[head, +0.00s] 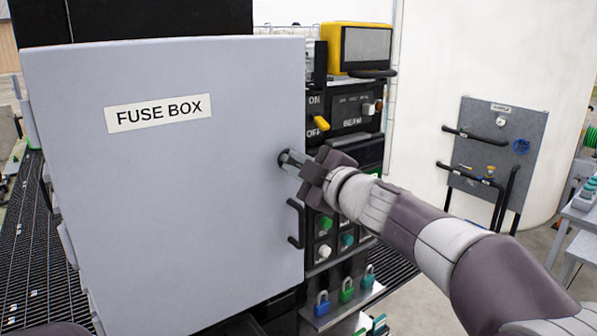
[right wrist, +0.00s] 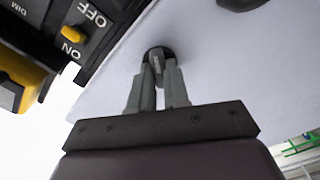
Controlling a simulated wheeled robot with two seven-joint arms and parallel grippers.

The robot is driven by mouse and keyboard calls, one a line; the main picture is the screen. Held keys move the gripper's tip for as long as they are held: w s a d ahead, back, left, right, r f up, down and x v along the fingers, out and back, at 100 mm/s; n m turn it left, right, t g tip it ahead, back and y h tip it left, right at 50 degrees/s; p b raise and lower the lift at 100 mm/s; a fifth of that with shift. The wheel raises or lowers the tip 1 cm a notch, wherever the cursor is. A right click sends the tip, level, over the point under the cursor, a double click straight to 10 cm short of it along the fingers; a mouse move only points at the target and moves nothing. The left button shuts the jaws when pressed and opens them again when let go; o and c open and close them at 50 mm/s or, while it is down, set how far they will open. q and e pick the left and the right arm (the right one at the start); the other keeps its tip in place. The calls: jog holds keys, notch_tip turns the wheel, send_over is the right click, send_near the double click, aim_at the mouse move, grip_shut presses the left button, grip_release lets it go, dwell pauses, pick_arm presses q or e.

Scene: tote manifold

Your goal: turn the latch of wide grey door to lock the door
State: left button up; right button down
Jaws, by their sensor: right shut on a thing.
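The wide grey door (head: 170,220), labelled FUSE BOX, fills the left half of the head view. It covers the box front; I cannot tell if it sits fully flush. My right gripper (head: 290,160) is shut on the latch, with both fingertips (right wrist: 160,75) closed on that bar. My left gripper is not in view.
A black D-shaped handle (head: 296,223) stands out from the door below the latch. Right of the door is a black panel with a yellow switch (head: 320,123) and several knobs. Open floor lies farther right.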

jog(key=n+b, duration=0.1)
jog(key=n, duration=0.2)
jog(key=shift+s+n, duration=0.1)
jog(key=shift+n, duration=0.2)
jog(key=shift+f+n+b, duration=0.1)
jog(key=shift+n+b, duration=0.7)
jog(key=shift+n, duration=0.8)
jog(key=c, duration=1.1)
grip_release()
jog(key=shift+s, duration=0.1)
